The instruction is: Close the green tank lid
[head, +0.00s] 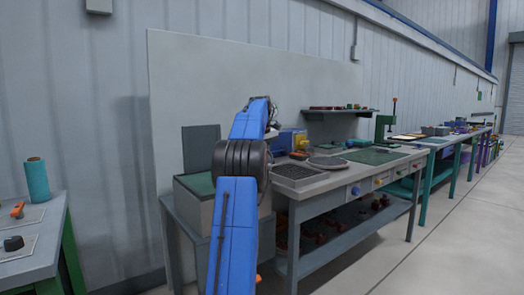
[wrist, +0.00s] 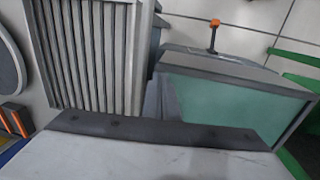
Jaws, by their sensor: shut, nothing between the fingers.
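The tank (head: 194,205) is a grey box on a stand left of my arm in the head view, and a green surface shows at its top. A dark grey panel, which looks like its lid (head: 201,140), stands upright at its back, so the tank looks open. My blue arm passes in front of the tank's right side. My gripper (head: 270,121) is only partly seen at the arm's raised end, above and right of the tank, apart from the lid. It is shut and empty. I cannot surely identify the tank or lid in the wrist view.
A workbench (head: 330,184) with trays stands right of my arm, under a small shelf (head: 338,110). A side table (head: 30,246) with a teal roll (head: 37,180) is at the left. A backboard (head: 165,110) stands behind the tank. Open floor lies at the right.

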